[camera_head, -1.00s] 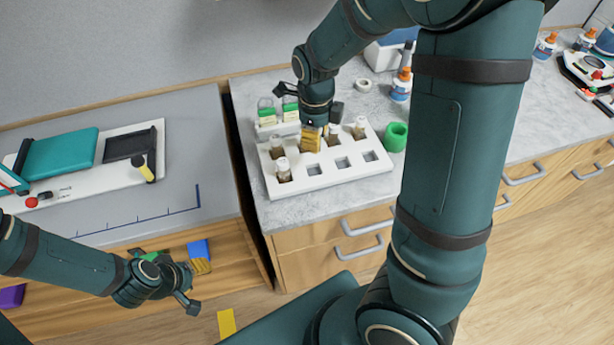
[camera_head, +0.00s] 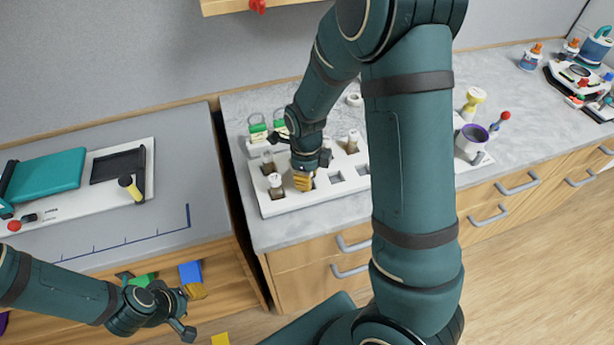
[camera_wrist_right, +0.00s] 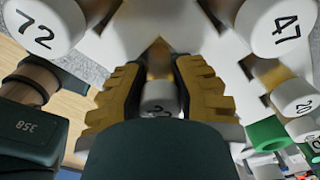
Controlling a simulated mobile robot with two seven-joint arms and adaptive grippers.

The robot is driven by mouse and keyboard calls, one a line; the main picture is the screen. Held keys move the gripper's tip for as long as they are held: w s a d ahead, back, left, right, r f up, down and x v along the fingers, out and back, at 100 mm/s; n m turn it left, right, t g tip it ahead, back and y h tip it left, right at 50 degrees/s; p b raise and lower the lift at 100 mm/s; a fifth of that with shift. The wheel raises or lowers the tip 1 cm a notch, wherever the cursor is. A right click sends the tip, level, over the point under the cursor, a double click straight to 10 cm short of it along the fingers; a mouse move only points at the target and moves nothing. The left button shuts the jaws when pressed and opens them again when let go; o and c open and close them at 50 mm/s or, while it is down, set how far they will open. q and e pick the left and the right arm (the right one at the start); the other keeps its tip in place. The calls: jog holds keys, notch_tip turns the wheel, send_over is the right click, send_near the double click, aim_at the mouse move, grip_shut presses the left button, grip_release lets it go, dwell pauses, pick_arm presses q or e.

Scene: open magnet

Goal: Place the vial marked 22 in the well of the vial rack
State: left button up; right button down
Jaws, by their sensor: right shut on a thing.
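The white vial rack (camera_head: 322,197) stands on the grey counter in the head view. My right gripper (camera_head: 303,182) is low over its front row, left of the empty wells. In the right wrist view, my yellow-padded right gripper (camera_wrist_right: 158,100) is shut around a white-capped vial (camera_wrist_right: 158,96). Its cap mark is partly hidden and looks like 22. I cannot tell whether its bottom is inside a well. Vials marked 72 (camera_wrist_right: 45,25), 47 (camera_wrist_right: 280,28) and 20 (camera_wrist_right: 297,97) surround it. My left gripper (camera_head: 192,291) is at the lower left; its jaw opening is unclear.
A purple-rimmed cup (camera_head: 472,140) is on the counter to the right. A blue block (camera_head: 190,272) is by my left gripper. My right arm hides some counter.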

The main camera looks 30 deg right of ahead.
jog(key=shift+f, duration=0.1)
jog(key=c, duration=1.2)
grip_release()
jog(key=shift+f, duration=0.1)
jog(key=o, duration=0.3)
jog(key=shift+o, duration=0.2)
notch_tip(320, 180, up, 12)
jog(key=shift+w+r+p, duration=0.1)
jog(key=shift+r+p, duration=0.1)
jog(key=shift+p, duration=1.05)
